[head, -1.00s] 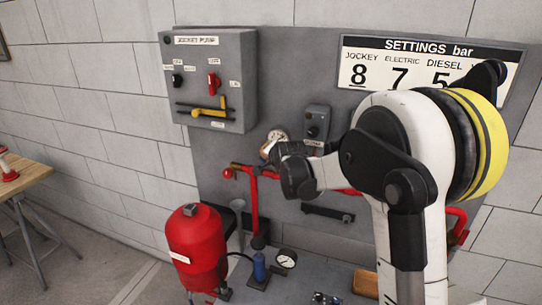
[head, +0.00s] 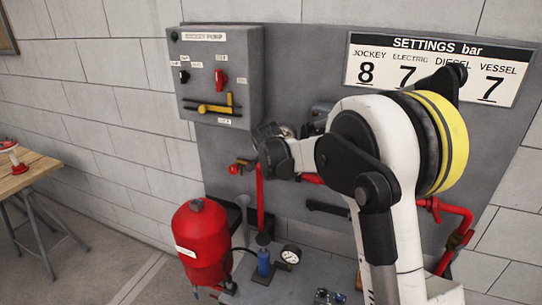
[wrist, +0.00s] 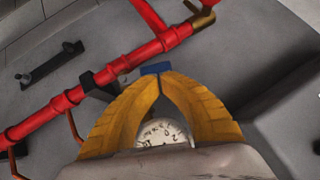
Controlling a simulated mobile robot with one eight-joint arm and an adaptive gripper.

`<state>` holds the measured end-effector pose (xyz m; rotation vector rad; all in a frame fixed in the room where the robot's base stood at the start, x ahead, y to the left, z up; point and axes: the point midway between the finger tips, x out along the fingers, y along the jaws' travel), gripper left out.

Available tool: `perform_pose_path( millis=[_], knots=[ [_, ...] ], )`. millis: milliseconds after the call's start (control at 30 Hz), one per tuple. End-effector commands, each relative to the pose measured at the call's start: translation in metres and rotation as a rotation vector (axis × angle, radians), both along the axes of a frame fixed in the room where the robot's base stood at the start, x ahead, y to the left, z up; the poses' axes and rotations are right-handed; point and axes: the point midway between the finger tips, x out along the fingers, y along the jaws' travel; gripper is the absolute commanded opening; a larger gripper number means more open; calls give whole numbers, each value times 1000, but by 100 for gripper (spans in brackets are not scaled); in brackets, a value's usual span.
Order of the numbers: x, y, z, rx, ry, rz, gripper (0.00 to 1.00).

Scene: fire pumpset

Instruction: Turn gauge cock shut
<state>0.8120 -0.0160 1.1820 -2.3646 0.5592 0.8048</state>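My gripper (wrist: 159,76) shows in the wrist view with its two yellow fingers arched together, tips nearly touching, so it looks shut. A small blue piece (wrist: 155,68), possibly the gauge cock's handle, shows right at the fingertips. I cannot tell whether it is held between them or lies just beyond. A white round gauge dial (wrist: 163,132) shows through the gap between the fingers. In the head view the gauge (head: 288,131) is mostly hidden behind my wrist, and the fingertips and cock are hidden.
Red pipe (wrist: 66,99) with a brass end (wrist: 203,18) runs along the grey panel close to the fingers. A grey control box (head: 218,75) is at upper left. A red vessel (head: 202,240) and a lower gauge (head: 290,254) stand below.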

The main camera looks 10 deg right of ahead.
Motion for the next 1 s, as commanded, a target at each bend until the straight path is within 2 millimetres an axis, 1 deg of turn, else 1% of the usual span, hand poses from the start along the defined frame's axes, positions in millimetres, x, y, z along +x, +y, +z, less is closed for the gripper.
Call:
perform_pose_path(
  millis=[133,1000],
  knots=[
    [1,1,-2,-26,18,1,0],
    [4,5,-7,-22,16,1,0]
  ],
)
